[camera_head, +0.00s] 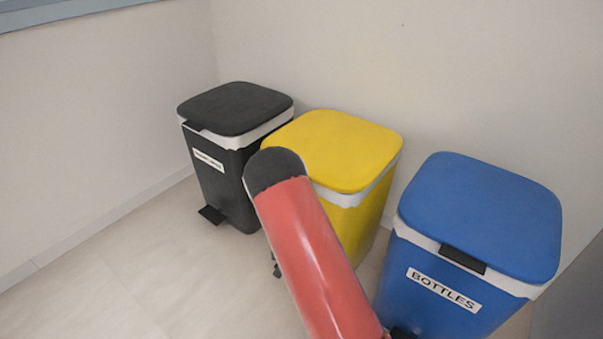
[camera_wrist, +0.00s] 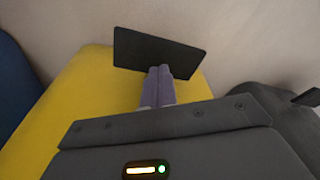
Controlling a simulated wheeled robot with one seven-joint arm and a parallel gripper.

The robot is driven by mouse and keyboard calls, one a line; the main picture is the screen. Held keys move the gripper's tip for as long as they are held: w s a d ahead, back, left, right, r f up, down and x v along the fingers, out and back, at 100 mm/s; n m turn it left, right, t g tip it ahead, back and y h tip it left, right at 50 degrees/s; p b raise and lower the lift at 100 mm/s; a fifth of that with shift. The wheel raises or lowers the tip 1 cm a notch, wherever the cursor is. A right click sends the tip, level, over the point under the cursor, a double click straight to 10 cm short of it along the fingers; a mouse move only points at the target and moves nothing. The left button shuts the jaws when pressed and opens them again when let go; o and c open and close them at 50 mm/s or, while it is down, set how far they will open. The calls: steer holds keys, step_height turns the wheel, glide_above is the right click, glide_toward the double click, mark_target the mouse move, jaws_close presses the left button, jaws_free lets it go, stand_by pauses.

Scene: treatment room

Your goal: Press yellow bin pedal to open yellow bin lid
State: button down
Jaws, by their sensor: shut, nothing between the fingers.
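The yellow bin (camera_head: 335,148) stands between two other bins in the head view, its lid down. My red arm covers much of its front. A small dark bit of its pedal (camera_head: 277,270) shows at the arm's left edge. In the wrist view the yellow bin (camera_wrist: 75,100) fills the middle, with the flat black pedal (camera_wrist: 158,52) at its far end. My gripper (camera_wrist: 160,72) is shut and empty, its fingertips overlapping the near edge of the pedal in the picture. I cannot tell whether they touch it. The gripper is hidden in the head view.
A black bin (camera_head: 235,108) stands to the left and a blue bin (camera_head: 480,215) marked BOTTLES to the right, both lids down. Walls rise behind and to the left. The floor (camera_head: 130,275) at the front left is clear.

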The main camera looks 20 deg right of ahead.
steer(key=shift+f+b, duration=0.6)
steer(key=shift+f, duration=2.1)
steer(key=shift+r, duration=0.15)
step_height(320, 180, up, 9)
steer(key=p, duration=0.6)
